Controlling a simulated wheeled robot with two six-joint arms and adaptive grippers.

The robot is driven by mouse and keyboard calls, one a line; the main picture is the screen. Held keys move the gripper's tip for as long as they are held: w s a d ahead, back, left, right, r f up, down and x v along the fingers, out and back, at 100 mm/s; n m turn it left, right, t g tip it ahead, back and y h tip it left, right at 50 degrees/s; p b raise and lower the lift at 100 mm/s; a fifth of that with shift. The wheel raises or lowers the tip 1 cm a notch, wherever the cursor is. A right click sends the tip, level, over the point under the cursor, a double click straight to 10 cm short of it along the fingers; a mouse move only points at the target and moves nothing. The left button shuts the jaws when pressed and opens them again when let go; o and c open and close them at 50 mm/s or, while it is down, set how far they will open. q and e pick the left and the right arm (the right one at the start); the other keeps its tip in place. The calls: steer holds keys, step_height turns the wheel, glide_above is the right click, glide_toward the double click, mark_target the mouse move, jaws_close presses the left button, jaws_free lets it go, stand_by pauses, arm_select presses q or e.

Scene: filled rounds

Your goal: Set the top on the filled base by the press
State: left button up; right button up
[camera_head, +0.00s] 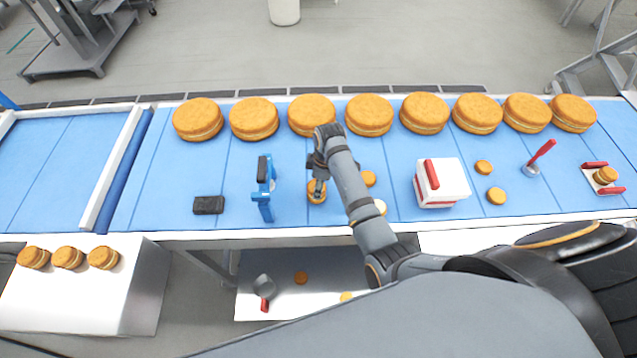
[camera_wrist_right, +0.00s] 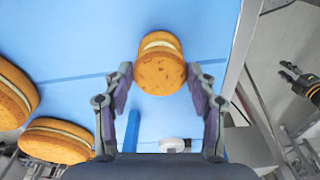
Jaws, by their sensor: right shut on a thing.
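The blue press (camera_head: 264,188) stands upright on the belt. The filled base (camera_head: 317,197) is a small orange-brown round just right of the press. My right gripper (camera_head: 318,183) is directly over it, pointing down, shut on the top (camera_wrist_right: 160,75). In the wrist view the top lies between both fingertips, with pale filling and the base (camera_wrist_right: 158,38) behind it. I see no clear gap between them, but full contact is hard to judge. A dark open gripper, apparently my left gripper (camera_wrist_right: 290,75), is at the right of the wrist view, away from the rounds.
Several large filled rounds (camera_head: 369,115) line the far side. Loose small rounds (camera_head: 368,178) lie right of the gripper. A white box with a red handle (camera_head: 445,185), a red-handled tool (camera_head: 540,155) and a dark block (camera_head: 208,205) also stand on the belt. The left belt area is clear.

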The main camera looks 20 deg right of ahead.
stand_by(0.3)
steer(key=shift+f+b, duration=0.4)
steer(key=shift+f, duration=0.4)
stand_by(0.6)
steer(key=o, duration=0.9)
steer(key=shift+c, duration=0.2)
steer(key=o, duration=0.3)
steer(key=shift+o, duration=0.2)
steer(key=shift+r, duration=0.1)
